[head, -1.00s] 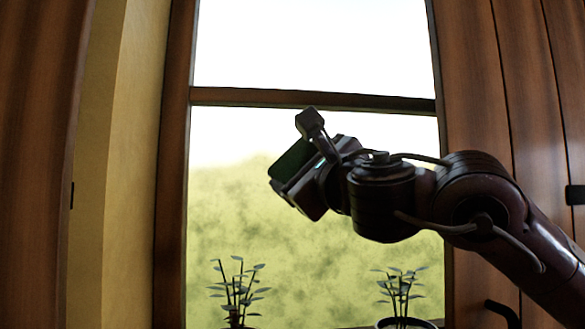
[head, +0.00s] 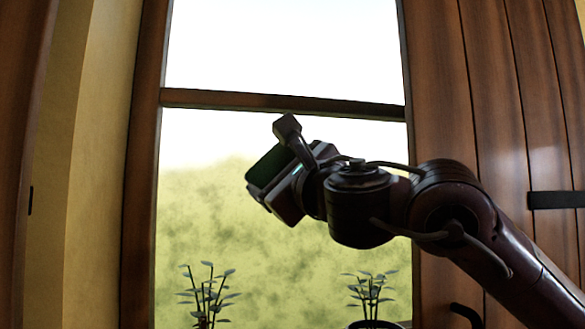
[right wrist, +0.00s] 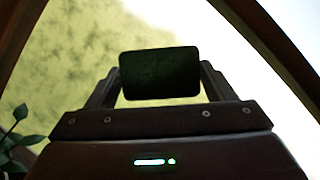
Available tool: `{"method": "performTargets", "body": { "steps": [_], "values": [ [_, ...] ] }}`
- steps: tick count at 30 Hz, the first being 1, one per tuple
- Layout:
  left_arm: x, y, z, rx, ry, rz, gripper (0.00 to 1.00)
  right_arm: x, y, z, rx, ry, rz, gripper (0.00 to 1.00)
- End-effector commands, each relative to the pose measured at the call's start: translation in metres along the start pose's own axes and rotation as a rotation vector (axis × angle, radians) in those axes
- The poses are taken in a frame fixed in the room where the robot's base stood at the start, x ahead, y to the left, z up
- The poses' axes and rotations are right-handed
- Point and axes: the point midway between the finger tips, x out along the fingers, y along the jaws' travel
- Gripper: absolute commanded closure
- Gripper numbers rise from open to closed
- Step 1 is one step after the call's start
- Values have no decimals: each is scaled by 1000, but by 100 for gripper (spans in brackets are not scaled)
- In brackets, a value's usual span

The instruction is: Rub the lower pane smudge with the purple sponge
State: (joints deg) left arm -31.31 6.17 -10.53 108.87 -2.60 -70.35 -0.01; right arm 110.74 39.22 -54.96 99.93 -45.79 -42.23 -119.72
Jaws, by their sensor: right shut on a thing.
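My right gripper (head: 274,178) is shut on a block-shaped sponge (head: 266,167), held up in front of the window's lower pane (head: 205,245). The sponge looks dark green to black here, not purple. In the right wrist view the sponge (right wrist: 160,76) sits between the two fingers, its broad face toward the glass. I cannot tell whether it touches the pane. The lower pane shows mottled yellow-green below a bright white band. My left gripper is not in view.
A wooden crossbar (head: 280,103) divides the window above the gripper. Two leafy potted plants, one at left (head: 208,292) and one at right (head: 371,294), stand low before the pane. Wooden boards (head: 445,80) with a dark strap (head: 555,199) flank the right side.

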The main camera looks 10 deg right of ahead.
Motion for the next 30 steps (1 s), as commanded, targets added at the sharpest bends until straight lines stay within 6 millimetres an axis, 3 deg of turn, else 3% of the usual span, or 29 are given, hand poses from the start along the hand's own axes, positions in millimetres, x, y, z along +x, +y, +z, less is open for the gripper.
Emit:
{"method": "performTargets", "body": {
  "steps": [30],
  "values": [
    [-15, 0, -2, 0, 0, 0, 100, 18, 43, 39, 0, 0, 3, 42]
  ]
}}
